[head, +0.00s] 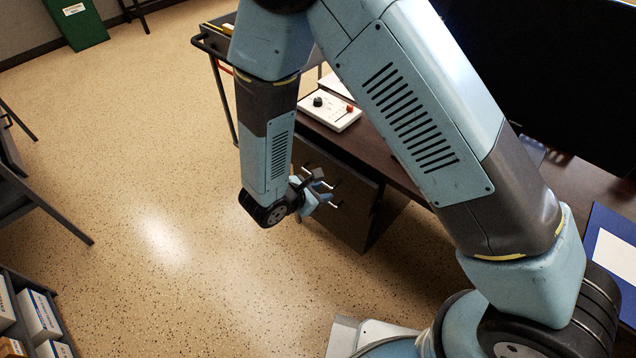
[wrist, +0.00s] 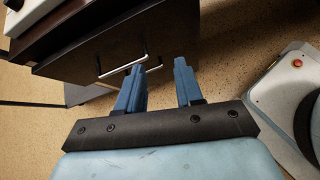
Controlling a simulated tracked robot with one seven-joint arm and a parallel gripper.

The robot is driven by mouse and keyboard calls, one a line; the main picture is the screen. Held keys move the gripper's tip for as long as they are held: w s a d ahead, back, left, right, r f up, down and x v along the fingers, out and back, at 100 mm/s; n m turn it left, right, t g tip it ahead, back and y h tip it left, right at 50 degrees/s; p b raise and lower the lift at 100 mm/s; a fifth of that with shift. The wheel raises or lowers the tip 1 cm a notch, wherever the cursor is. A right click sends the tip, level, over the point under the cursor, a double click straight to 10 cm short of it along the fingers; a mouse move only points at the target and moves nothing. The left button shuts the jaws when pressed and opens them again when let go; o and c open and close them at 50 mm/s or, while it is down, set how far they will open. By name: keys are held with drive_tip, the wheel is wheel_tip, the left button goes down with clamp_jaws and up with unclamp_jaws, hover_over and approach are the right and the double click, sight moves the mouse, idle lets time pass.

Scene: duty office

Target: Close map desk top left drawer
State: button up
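The map desk (head: 395,160) has a dark brown top and a dark drawer unit (head: 350,226) below it. Thin metal handles show on the drawer fronts, and one handle (wrist: 122,69) lies just beyond my fingertips in the wrist view. My gripper (head: 326,192) is in front of the drawer unit. In the wrist view its two blue fingers (wrist: 158,72) stand apart with nothing held between them. The left finger overlaps the handle in the picture; I cannot tell if it touches. How far the top left drawer stands out is unclear, as my arm and gripper hide part of it.
A white control box (head: 330,113) with a black and a red knob sits on the desk. A dark chair (head: 30,195) and a shelf with boxes (head: 35,318) stand at the left. Speckled floor (head: 150,150) between is clear. A blue folder (head: 612,225) lies at the right.

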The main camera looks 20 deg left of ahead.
drive_tip(key=a+f+m+t+y, duration=0.25)
drive_tip(key=f+m+t, duration=0.25)
drive_tip(key=f, duration=0.3)
drive_tip(key=a+f+m+t+y, duration=0.1)
drive_tip(key=a+f+m+t, duration=0.2)
drive_tip(key=f+m+t, duration=0.3)
drive_tip(key=w+r+n, duration=0.1)
drive_tip(key=w, duration=1.2)
drive_tip(key=shift+d, duration=0.25)
drive_tip(key=shift+r, duration=0.1)
drive_tip(key=shift+c, duration=0.5)
drive_tip(key=shift+s, duration=0.1)
clamp_jaws()
